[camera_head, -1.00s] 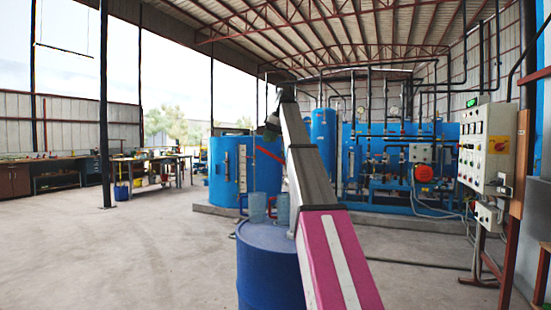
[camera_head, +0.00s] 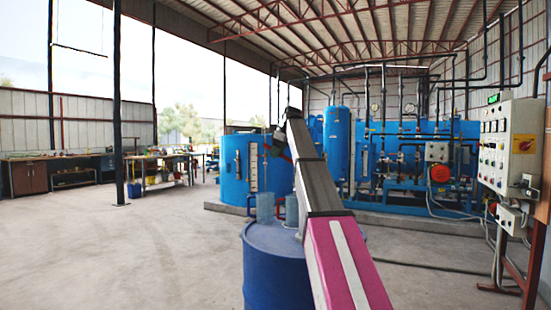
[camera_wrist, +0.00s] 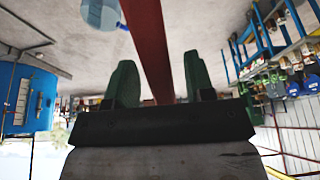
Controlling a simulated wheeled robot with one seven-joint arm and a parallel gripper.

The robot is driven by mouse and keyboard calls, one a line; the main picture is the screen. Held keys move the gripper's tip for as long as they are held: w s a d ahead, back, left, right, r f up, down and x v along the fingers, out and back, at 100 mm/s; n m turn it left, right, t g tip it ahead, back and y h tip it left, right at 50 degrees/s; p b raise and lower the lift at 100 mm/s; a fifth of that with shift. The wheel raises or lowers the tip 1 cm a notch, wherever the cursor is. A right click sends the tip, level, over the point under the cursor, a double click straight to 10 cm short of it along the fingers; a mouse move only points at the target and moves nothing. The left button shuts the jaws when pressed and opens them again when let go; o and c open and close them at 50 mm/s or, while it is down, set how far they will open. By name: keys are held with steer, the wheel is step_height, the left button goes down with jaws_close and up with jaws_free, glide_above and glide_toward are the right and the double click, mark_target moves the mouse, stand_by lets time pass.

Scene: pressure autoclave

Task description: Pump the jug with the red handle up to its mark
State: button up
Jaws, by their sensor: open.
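Two translucent blue jugs, a left one (camera_head: 265,208) and a right one (camera_head: 292,210), stand on top of a blue drum (camera_head: 275,270) in the head view. My arm partly hides the right jug. A round blue jug (camera_wrist: 101,13) shows at the top of the wrist view; I cannot tell which one. A long red bar, apparently the handle (camera_wrist: 150,45), runs between the two green fingers of my gripper (camera_wrist: 161,80). The fingers are open, with a gap on each side of the bar. In the head view my gripper (camera_head: 278,142) is small and dark. Any mark is too small to see.
A blue tank (camera_head: 232,170) with a gauge strip stands behind the drum. Blue vessels and pipework (camera_head: 400,160) fill the back. A control panel (camera_head: 507,150) stands at the right. Workbenches (camera_head: 165,165) line the left. The floor at left is clear.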

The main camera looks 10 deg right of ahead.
steer(key=shift+x, duration=1)
jaws_close()
